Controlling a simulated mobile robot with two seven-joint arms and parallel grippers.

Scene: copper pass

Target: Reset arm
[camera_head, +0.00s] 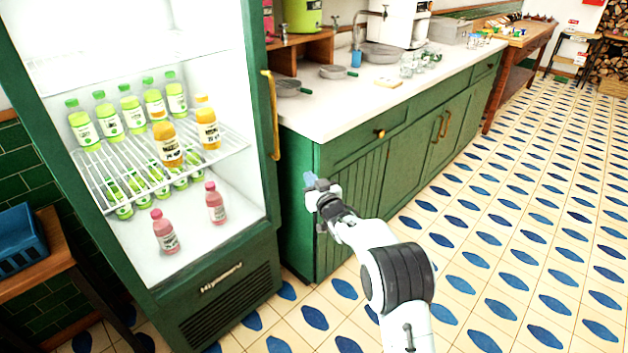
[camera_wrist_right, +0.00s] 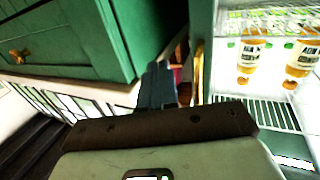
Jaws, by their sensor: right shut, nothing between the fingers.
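My right gripper (camera_head: 309,180) is raised in front of the green cabinet's left end, just right of the open-fronted fridge. Its fingers are together and nothing shows between them. In the right wrist view the shut fingers (camera_wrist_right: 157,86) point toward the gap between the cabinet and the fridge. They look apart from both. My left gripper is not in view.
The fridge (camera_head: 222,312) holds several green, orange and pink bottles; its brass handle (camera_head: 271,115) stands close to the gripper. The green cabinet (camera_head: 348,190) carries a white counter (camera_head: 330,117) with pans and glasses. A blue crate (camera_head: 22,240) sits at left. The tiled floor at right is clear.

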